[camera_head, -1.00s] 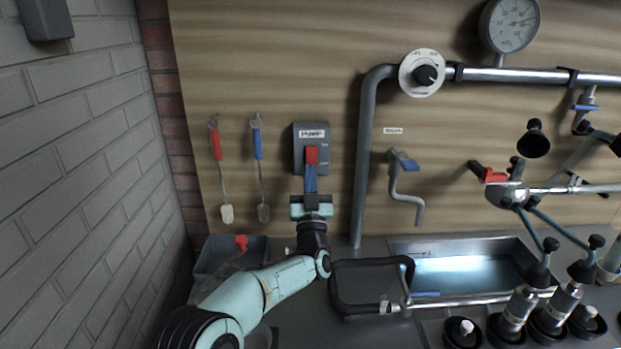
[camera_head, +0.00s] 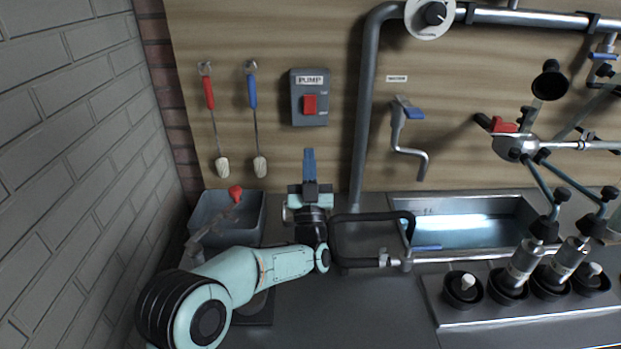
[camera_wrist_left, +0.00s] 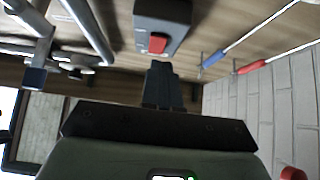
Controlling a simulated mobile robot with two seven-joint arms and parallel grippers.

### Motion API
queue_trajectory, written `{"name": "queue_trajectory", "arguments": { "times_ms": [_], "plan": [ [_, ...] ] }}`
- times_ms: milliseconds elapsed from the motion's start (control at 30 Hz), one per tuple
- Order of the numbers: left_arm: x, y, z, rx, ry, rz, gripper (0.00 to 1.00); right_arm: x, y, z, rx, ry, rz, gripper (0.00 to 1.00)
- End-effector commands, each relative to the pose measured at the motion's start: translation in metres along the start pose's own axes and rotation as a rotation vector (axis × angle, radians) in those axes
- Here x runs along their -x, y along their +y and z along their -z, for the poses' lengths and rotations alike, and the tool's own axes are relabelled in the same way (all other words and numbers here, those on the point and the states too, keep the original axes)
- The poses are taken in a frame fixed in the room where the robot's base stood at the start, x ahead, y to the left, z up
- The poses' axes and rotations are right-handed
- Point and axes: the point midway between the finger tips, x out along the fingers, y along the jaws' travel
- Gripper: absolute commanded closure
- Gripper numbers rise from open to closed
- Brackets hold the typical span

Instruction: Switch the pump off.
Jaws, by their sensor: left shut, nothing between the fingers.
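The pump switch is a grey wall box (camera_head: 309,84) labelled PUMP, with a red lever (camera_head: 310,104) at its middle. The lever's exact position is too small to read. My left gripper (camera_head: 309,160) is below the box, apart from it, fingers shut and empty, pointing at the wall. In the left wrist view the box (camera_wrist_left: 162,14) and red lever (camera_wrist_left: 157,43) show just beyond the shut blue-grey fingers (camera_wrist_left: 161,72). My right gripper is not in view.
Red and blue brushes (camera_head: 253,100) hang left of the box. A grey pipe (camera_head: 365,110) runs down at its right. A grey bin (camera_head: 213,212) stands at lower left, a sink (camera_head: 470,206) at right. The wall between gripper and box is clear.

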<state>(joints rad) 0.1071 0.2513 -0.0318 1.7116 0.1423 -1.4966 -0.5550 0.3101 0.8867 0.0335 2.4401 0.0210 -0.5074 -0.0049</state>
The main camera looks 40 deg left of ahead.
Motion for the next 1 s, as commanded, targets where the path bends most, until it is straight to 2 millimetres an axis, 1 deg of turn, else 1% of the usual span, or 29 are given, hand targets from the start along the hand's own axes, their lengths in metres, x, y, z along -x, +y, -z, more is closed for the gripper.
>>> {"name": "queue_trajectory", "arguments": {
  "times_ms": [33,100,200,300,867,933,1000],
  "plan": [
    [0.01,0.0,-0.001,0.0,-0.002,-0.001,1.0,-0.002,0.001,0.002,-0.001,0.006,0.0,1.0],
    [0.02,0.0,-0.001,0.0,-0.001,-0.001,1.0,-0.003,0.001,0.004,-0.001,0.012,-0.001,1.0],
    [0.03,0.001,-0.001,0.0,-0.001,-0.001,1.0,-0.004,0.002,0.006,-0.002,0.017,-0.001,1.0],
    [0.035,0.001,0.0,0.0,0.001,-0.001,1.0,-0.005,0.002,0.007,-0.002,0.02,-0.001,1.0],
    [0.035,0.001,0.0,0.0,0.001,0.0,1.0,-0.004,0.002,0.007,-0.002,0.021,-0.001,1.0],
    [0.034,0.0,0.001,0.0,0.001,0.0,1.0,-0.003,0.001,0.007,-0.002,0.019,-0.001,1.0],
    [0.03,0.0,0.007,0.001,0.003,0.001,1.0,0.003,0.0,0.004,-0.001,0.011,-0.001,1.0]
  ]
}}
